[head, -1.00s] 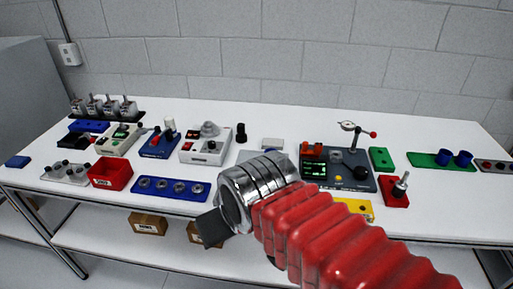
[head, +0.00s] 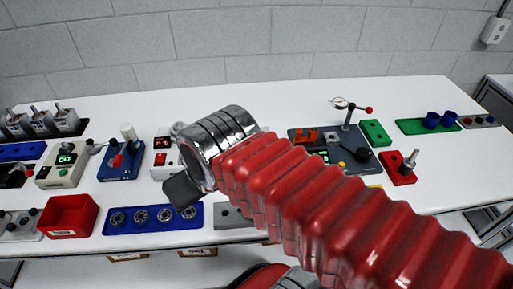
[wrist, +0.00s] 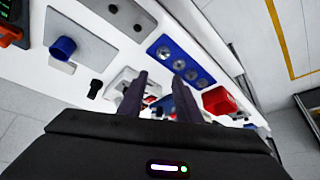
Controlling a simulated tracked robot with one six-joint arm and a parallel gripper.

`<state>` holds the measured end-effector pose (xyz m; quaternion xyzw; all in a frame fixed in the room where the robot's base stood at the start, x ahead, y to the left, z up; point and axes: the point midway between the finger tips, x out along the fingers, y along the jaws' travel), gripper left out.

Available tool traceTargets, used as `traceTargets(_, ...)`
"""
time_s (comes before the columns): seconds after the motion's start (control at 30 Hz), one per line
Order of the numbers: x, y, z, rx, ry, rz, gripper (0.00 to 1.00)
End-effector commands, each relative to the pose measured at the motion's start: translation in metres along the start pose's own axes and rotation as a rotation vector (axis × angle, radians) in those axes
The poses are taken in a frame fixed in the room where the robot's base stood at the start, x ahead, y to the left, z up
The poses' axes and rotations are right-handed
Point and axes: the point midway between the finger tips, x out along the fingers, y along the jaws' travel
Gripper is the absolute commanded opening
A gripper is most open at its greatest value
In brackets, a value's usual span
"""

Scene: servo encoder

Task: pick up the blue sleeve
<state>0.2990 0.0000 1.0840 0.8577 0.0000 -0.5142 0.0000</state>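A blue sleeve (wrist: 62,48) stands on a grey plate (wrist: 78,35) in the wrist view. In the head view that sleeve is hidden behind my red arm, and only part of the grey plate (head: 232,217) shows. Two more blue sleeves (head: 432,120) (head: 449,119) stand on a green plate (head: 412,127) at the far right of the table. My gripper (wrist: 160,77) is open and empty, its two dark fingers apart. It is above the table's front; in the wrist view the sleeve is off to its left. In the head view it shows as a dark piece (head: 182,190).
A blue plate with several rings (head: 153,218) lies below my gripper, with a red bin (head: 68,216) to its left. Devices stand behind them. A gauge stand (head: 347,118) and a red block with a knob (head: 398,170) are at right.

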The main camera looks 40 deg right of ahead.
Motion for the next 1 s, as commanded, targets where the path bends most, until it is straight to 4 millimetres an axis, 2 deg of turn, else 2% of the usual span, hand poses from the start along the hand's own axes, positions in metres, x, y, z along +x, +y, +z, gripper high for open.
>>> traceTargets(0.37,0.000,0.000,0.000,0.000,0.000,0.000,0.31)
traceTargets(0.6,0.002,0.008,-0.006,0.020,-0.006,0.011,0.48)
traceTargets(0.67,0.004,0.015,-0.009,0.037,-0.011,0.020,0.52)
traceTargets(0.8,0.011,0.046,-0.022,0.091,-0.025,0.049,0.62)
traceTargets(1.0,0.023,0.097,-0.038,0.187,-0.049,0.098,0.63)
